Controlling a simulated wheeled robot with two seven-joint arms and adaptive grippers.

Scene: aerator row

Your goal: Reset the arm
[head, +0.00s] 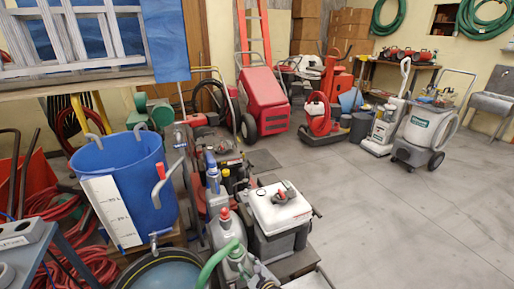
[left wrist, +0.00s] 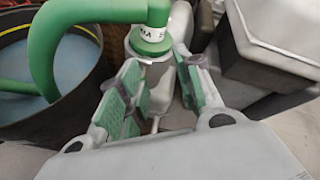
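My left gripper (head: 243,266) is low in the head view, between a dark tub and a grey box, and partly hidden. In the left wrist view its two green-padded fingers (left wrist: 158,62) are spread apart. Between and just beyond the tips stands a grey fitting (left wrist: 158,78) topped by a green elbow and hose (left wrist: 152,38) with a white label. The green hose also shows in the head view (head: 212,264), arching beside the gripper. I cannot tell whether the tips touch the fitting. My right gripper is in neither view.
The dark tub (left wrist: 98,78) with pale blue contents is close on the left. A grey box with a white lid (head: 280,207) is close on the right. A blue bucket (head: 125,165) and several bottles stand behind. The floor at right (head: 410,215) is clear.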

